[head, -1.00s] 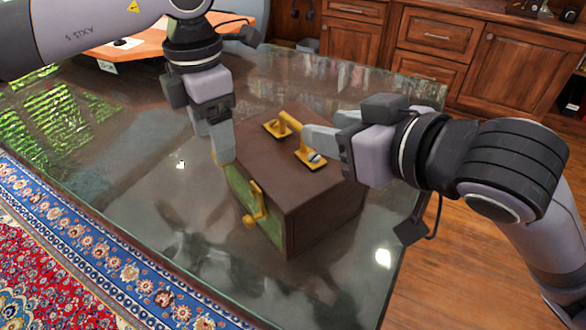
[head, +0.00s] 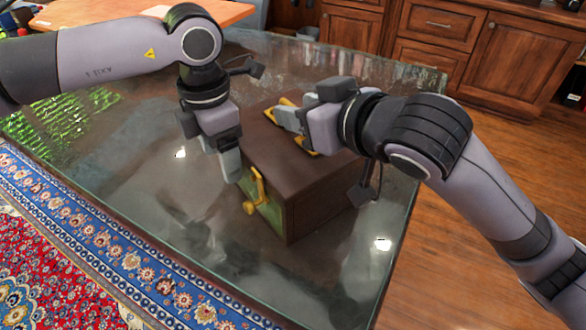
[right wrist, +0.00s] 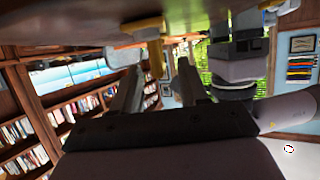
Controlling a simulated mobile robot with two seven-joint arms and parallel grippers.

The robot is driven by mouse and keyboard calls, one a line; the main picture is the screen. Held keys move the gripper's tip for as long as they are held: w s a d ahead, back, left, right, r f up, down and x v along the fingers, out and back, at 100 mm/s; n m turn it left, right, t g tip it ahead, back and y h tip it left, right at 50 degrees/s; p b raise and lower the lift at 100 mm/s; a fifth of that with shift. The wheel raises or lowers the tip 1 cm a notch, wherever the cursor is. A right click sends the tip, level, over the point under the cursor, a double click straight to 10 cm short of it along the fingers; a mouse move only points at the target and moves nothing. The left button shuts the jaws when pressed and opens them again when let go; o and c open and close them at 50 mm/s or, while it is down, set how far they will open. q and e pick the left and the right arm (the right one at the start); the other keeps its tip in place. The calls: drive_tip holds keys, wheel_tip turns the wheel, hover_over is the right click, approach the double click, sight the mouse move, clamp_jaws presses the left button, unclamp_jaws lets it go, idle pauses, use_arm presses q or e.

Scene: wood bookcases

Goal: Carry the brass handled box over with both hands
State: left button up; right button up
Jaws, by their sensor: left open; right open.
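The brown box (head: 300,180) stands upright on the glass-topped table (head: 190,215). My left gripper (head: 231,168) is open beside the box's left edge, near the green panel; contact is unclear.
An orange-topped table (head: 190,12) stands behind at the upper left. Wooden cabinets (head: 440,50) line the back right. A patterned rug (head: 110,250) lies at the lower left and wood floor (head: 490,160) at the right. The glass table is clear in front of the box.

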use_arm(q)
drive_tip(key=shift+f, duration=0.15)
drive_tip(key=c, duration=0.6)
use_arm(e)
drive_tip(key=c, duration=0.6)
use_arm(q)
clamp_jaws()
use_arm(e)
clamp_jaws()
